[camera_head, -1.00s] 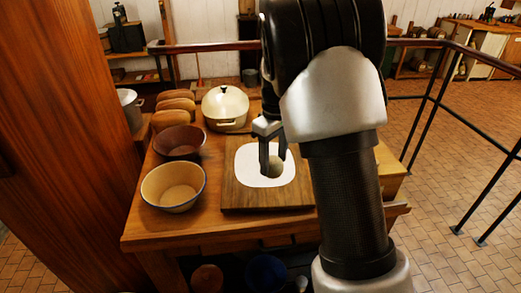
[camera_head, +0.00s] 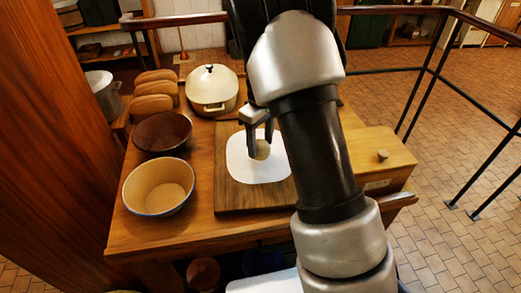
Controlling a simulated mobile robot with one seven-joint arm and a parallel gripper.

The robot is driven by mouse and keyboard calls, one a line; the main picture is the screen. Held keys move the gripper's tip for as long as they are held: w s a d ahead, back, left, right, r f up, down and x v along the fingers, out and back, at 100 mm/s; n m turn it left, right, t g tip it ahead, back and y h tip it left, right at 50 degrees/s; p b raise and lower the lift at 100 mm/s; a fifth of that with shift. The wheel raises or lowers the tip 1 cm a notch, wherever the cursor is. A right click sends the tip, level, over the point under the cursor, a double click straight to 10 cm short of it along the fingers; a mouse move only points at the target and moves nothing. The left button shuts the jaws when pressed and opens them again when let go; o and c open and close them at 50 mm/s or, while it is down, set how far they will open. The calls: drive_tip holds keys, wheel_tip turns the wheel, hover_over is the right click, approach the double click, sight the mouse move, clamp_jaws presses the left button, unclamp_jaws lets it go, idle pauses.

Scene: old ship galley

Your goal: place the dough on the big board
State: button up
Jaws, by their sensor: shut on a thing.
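The dough (camera_head: 262,151) is a small pale, roundish lump between the fingers of my gripper (camera_head: 261,144). My gripper points down and is shut on it. The big board (camera_head: 236,202) is a thick, dark wooden board on the table. A white, round-cornered sheet or plate (camera_head: 240,172) lies on it. The dough appears over this white piece; I cannot tell whether it touches it. My arm covers the right side of the board.
Left of the board stand a cream bowl (camera_head: 159,188) and a dark brown bowl (camera_head: 162,133). Behind are a cream lidded pot (camera_head: 213,91) and several loaves (camera_head: 153,90). A wooden box (camera_head: 378,160) with a knob stands at the right. Rails border the table.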

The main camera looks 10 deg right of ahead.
drive_tip(key=shift+f, duration=1.6)
drive_tip(key=o, duration=1.2)
drive_tip(key=shift+f, duration=0.1)
wheel_tip(320, 180, up, 12)
wheel_tip(320, 180, up, 6)
drive_tip(key=m+t, duration=0.1)
drive_tip(key=m, duration=0.1)
hover_over(261, 150)
drive_tip(key=s, duration=0.2)
drive_tip(key=s+r+m+t, duration=0.3)
drive_tip(key=s+r, duration=0.5)
drive_tip(key=s, duration=0.6)
drive_tip(key=s+m, duration=0.1)
drive_tip(key=s, duration=0.1)
drive_tip(key=s+m+t, duration=0.1)
drive_tip(key=s, duration=0.5)
drive_tip(key=shift+s+d+f+m+t, duration=0.15)
drive_tip(key=shift+d+f+m+t, duration=0.15)
drive_tip(key=shift+d+m, duration=0.1)
